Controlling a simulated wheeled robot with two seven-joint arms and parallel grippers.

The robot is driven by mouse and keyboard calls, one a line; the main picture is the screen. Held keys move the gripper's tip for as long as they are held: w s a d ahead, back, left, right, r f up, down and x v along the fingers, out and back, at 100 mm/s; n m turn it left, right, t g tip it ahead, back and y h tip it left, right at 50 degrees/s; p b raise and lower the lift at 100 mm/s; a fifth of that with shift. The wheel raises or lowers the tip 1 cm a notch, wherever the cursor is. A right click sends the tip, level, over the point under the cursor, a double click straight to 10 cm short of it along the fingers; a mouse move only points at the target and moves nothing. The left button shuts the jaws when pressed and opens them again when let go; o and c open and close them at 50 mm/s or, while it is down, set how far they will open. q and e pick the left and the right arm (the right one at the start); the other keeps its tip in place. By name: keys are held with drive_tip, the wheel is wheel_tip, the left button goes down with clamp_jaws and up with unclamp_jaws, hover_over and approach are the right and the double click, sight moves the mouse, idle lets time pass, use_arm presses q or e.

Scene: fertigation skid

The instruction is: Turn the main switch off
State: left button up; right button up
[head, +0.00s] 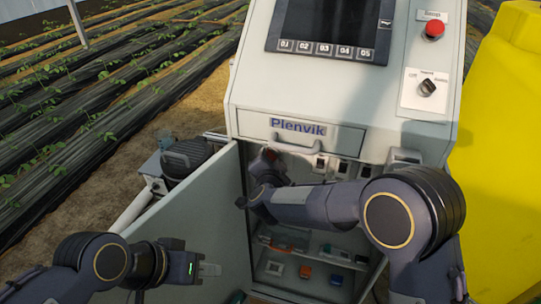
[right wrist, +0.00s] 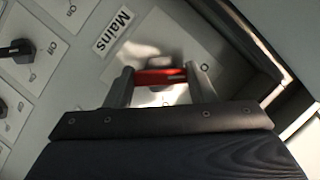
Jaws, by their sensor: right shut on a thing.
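The main switch's red handle (right wrist: 160,76) shows in the right wrist view, beside a tilted label reading "Mains" (right wrist: 113,30). My right gripper (right wrist: 159,78) is shut on it, with one finger at each end of the red bar. The switch's own Off and On marks are not readable, so its position cannot be told. In the head view my right arm reaches into the open cabinet (head: 310,230), and a bit of red (head: 270,154) shows by its gripper (head: 263,172). My left gripper (head: 208,269) is empty in front of the cabinet door; its jaw opening is unclear.
The cabinet door (head: 190,220) stands open to the left. Black knobs (right wrist: 17,49) with Off and On marks sit left of the mains label. Above are a drawer (head: 300,135), a red button (head: 434,29) and a selector knob (head: 427,87). A yellow tank (head: 505,150) stands right.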

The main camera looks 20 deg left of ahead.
idle(0.4)
drive_tip(key=o, duration=1)
drive_tip(key=shift+c, duration=0.2)
drive_tip(key=b+v, duration=0.1)
drive_tip(key=v, duration=0.6)
drive_tip(key=shift+s, duration=0.4)
drive_tip(key=shift+d, duration=0.1)
